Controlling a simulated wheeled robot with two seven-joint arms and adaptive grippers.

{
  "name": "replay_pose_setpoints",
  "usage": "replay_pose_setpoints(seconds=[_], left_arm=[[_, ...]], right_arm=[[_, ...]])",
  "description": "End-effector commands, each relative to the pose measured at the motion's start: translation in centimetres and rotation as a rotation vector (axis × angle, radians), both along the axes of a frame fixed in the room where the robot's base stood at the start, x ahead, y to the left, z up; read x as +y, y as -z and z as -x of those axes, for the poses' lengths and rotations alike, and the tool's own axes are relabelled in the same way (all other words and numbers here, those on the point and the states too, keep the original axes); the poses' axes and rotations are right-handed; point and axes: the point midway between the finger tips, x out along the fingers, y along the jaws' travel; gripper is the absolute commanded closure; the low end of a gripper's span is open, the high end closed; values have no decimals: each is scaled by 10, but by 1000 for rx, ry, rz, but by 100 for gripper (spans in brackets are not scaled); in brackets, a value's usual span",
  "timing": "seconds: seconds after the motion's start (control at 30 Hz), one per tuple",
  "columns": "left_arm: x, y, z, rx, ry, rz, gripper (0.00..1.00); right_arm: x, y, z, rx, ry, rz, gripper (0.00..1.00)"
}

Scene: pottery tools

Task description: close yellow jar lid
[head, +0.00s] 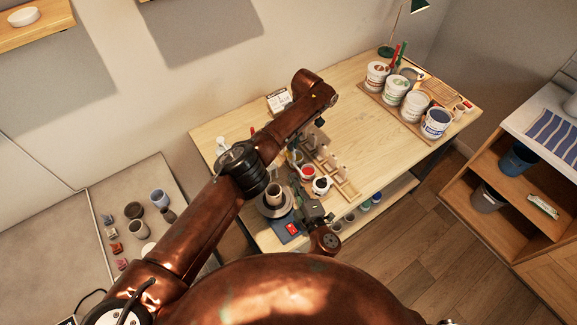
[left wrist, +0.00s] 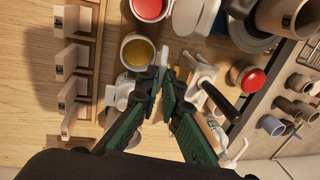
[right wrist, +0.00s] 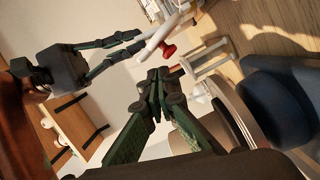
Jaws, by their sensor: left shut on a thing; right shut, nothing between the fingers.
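The yellow jar (left wrist: 138,50) stands open in the left wrist view, with a white rim and yellow contents. My left gripper (left wrist: 166,76) is beside it, its fingers nearly together on a small pale thing that is mostly hidden; I cannot tell whether this is the lid. A white rounded piece (left wrist: 124,92) shows by the left finger. In the head view the left arm hides part of this area. My right gripper (right wrist: 158,80) is shut and empty, apart from the left gripper's fingers (right wrist: 138,42) in the right wrist view. It also shows low in the head view (head: 303,196).
A red jar (left wrist: 150,8) stands beside the yellow one. A wooden rack (left wrist: 75,70) lies to the left. A wheel with a clay pot (head: 274,192) is near the table's front edge. Large labelled tubs (head: 395,88) stand at the back right; the table's middle is clear.

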Motion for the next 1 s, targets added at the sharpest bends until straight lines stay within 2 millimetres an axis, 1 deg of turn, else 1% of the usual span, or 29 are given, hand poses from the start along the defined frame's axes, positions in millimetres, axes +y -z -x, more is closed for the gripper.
replay_pose_setpoints(seconds=[0.03, 0.17, 0.4, 0.5, 0.6, 0.7, 1.0], left_arm=[[2, -3, -3, -8, -1, -5, 100], [2, -4, -3, -8, 0, -5, 100], [2, -3, -3, -9, 0, -4, 100], [2, -3, -3, -9, -1, -4, 100], [2, -3, -3, -9, -1, -4, 100], [2, -3, -3, -9, -1, -4, 100], [2, -3, -3, -9, -1, -4, 100]], right_arm=[[2, -1, -5, -1, 0, -3, 100], [10, 0, -24, -1, 1, -3, 100], [26, 3, -63, 0, 1, -2, 100], [31, 4, -75, 0, 3, -3, 100], [34, 5, -84, -1, 2, -1, 100], [36, 6, -87, 1, 0, -2, 100], [36, 6, -88, 0, 1, -2, 100]])
